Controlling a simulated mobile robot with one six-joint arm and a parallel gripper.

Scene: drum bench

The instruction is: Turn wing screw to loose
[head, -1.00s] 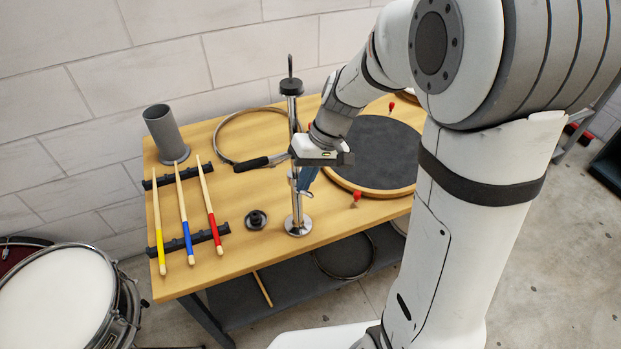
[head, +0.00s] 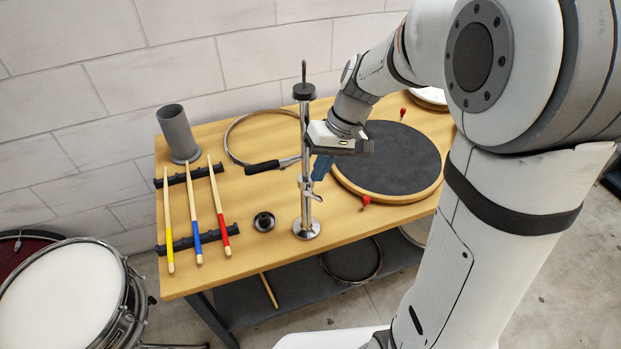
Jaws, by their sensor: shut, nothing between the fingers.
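A chrome stand (head: 306,140) rises upright from a round base near the table's front edge. A small silver wing screw (head: 314,196) sticks out to the right of a collar low on its post. Its exact angle is too small to tell. My gripper (head: 321,172) points down just right of the post, above the wing screw. Its blue fingers are shut, with nothing seen between them, and they look apart from the screw. Part of the post is close to my gripper's white body.
Three drumsticks lie on black racks (head: 197,238) at the left, with a grey cup (head: 178,135) behind. A small black round part (head: 264,222) lies left of the base. A dark drum pad (head: 390,160) fills the right. A black handle (head: 262,167) points left behind the post.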

